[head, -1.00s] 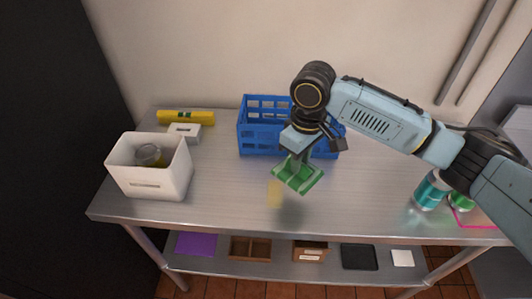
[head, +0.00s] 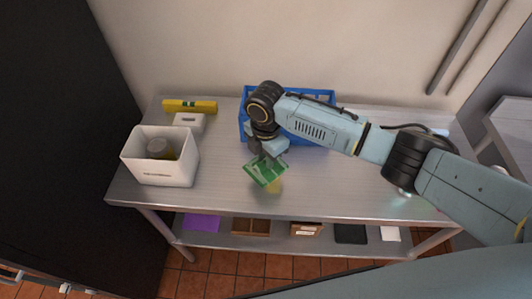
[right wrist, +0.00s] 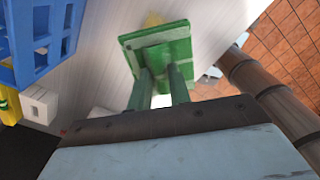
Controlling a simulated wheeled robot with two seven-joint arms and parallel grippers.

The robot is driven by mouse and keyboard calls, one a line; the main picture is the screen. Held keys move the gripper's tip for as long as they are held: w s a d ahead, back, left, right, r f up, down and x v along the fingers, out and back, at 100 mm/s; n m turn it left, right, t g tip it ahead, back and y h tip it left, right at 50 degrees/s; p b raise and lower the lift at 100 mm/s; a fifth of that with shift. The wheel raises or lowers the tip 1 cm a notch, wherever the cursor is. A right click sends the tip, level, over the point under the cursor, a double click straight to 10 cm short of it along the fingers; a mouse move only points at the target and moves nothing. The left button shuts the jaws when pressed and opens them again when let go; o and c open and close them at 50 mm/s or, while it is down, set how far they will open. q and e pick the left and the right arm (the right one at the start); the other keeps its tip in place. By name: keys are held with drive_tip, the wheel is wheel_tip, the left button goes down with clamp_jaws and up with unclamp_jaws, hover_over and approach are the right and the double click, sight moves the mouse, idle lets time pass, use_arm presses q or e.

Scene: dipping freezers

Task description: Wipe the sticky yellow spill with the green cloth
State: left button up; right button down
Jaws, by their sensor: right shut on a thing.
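The green cloth (head: 262,174) is folded into a flat pad with pale stripes. My right gripper (head: 268,158) is shut on it from above. In the right wrist view the two fingers (right wrist: 161,84) reach down to the green cloth (right wrist: 157,45). The yellow spill (head: 274,185) is a pale patch on the steel tabletop, partly hidden by the cloth in the head view. A yellow bit of the spill (right wrist: 152,20) shows past the cloth's far edge. I cannot tell whether the cloth touches the table. My left gripper is not in view.
A blue crate (head: 243,122) stands behind the cloth. A white bin (head: 160,172) holding a jar stands at the left, with a white box (head: 189,122) and yellow package (head: 190,106) behind it. The tabletop (head: 220,190) between bin and cloth is clear.

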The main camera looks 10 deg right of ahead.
drive_tip(key=shift+r+p, duration=0.1)
drive_tip(key=shift+p, duration=0.3)
wheel_tip(320, 180, down, 5)
drive_tip(key=b, duration=0.3)
drive_tip(key=shift+r, duration=0.3)
drive_tip(key=shift+f, duration=0.15)
drive_tip(key=shift+f+b, duration=0.35)
drive_tip(key=shift+f, duration=0.4)
drive_tip(key=shift+d, duration=0.15)
